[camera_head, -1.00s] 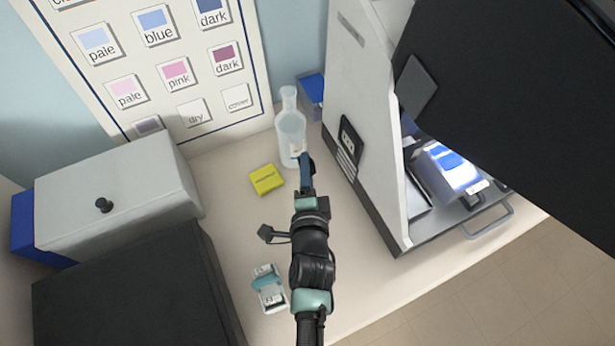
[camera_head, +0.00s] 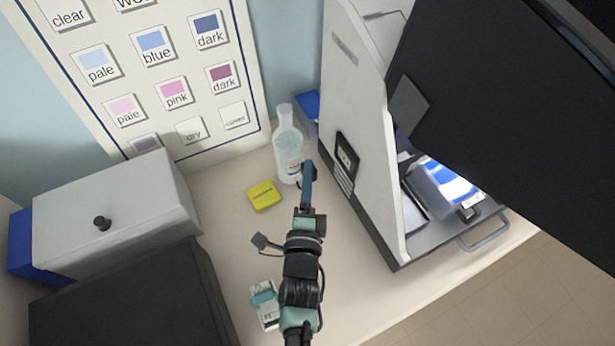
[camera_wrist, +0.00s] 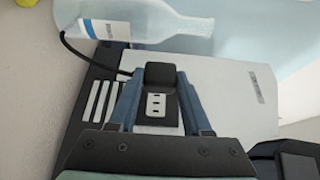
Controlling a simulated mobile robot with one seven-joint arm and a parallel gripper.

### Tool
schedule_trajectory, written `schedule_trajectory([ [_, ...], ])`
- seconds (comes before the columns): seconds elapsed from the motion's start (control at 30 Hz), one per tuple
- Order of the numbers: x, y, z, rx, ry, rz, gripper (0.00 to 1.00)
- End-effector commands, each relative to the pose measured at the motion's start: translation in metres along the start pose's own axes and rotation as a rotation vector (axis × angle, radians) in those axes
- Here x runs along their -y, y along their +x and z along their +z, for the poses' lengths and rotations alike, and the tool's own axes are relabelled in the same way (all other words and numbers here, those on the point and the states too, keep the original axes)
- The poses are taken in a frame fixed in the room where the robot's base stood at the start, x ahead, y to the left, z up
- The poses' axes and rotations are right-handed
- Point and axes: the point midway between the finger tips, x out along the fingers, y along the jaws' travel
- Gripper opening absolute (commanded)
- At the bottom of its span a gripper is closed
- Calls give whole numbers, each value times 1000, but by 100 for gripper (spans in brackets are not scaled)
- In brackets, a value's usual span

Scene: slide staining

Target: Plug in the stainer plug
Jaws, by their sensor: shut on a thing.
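In the wrist view my gripper (camera_wrist: 160,92) is shut on a black plug (camera_wrist: 160,74), held between its two blue fingers. A dark cable runs from the plug toward the upper left. In the head view this socket plate (camera_head: 346,156) is on the left side wall of the white stainer (camera_head: 362,120). My gripper (camera_head: 307,172) is left of the plate, apart from it in the picture. The plug cannot be made out in the head view. I cannot tell whether it touches the socket.
A clear bottle (camera_head: 288,152) stands right behind my fingertips. A yellow block (camera_head: 264,195) lies to their left. A small teal and white item (camera_head: 265,304) is near the front. A grey box (camera_head: 115,215) and a dark box (camera_head: 130,305) stand left. A black panel (camera_head: 510,110) covers the upper right.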

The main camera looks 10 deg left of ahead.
Motion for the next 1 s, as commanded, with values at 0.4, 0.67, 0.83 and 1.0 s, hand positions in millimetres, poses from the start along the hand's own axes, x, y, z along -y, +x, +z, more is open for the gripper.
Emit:
schedule_trajectory([
  [0.4, -4, 12, -19, 6, -2, -3, 0],
  [0.67, 5, 24, -41, -6, -7, -5, 0],
  [0.83, 3, 28, -48, -3, -4, -3, 0],
  [1.0, 1, 29, -50, 0, 0, -1, 0],
])
